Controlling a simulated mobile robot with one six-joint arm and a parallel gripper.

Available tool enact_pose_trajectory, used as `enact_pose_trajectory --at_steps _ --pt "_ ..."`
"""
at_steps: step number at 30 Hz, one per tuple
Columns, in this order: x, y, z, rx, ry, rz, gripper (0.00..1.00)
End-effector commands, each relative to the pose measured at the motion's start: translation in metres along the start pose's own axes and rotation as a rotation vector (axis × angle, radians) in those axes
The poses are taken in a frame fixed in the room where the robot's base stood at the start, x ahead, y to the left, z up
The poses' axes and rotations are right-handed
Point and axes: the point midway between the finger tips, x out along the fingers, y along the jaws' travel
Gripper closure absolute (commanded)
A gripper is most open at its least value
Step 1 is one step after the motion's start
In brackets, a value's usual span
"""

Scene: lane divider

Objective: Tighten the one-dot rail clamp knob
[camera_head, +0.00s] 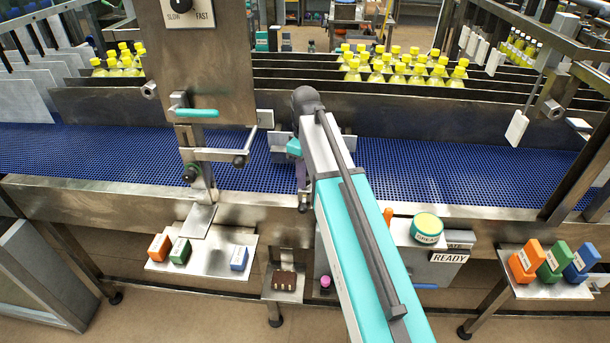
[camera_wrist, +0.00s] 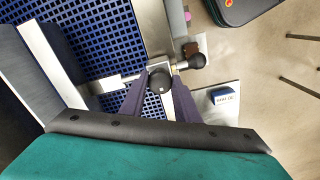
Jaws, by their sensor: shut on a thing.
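In the wrist view, a round black knob (camera_wrist: 160,82) with one small pale mark on its face sits between the purple fingers of my gripper (camera_wrist: 158,92). The fingers are shut on it from both sides. A metal rod and bracket lie behind it at the conveyor's edge. A second black ball-shaped knob (camera_wrist: 193,50) is just beyond, outside the fingers. In the head view, my arm mostly hides the clamp, and only a bit of my gripper (camera_head: 301,176) shows over the conveyor's near rail. Whether the knob is tight cannot be seen.
The blue conveyor belt (camera_head: 440,163) runs behind my gripper. Left of it hangs a metal post with another clamp (camera_head: 190,173). Below are a shelf with small coloured blocks (camera_head: 205,262), a grease tin (camera_head: 426,228) and a READY sign (camera_head: 449,257). Yellow-capped bottles (camera_head: 405,68) stand in lanes behind.

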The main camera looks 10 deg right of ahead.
Motion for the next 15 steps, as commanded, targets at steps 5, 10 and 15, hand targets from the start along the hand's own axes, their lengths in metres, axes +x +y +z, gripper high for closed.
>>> enact_pose_trajectory --at_steps 5,10,15 --pt "-0.0002 -0.0002 -0.0005 0.101 0.0 0.0 0.94" --pt "-0.0003 -0.0002 -0.0007 0.238 0.001 0.0 0.94" --pt "-0.0005 -0.0001 -0.0009 0.395 0.001 0.0 0.94"
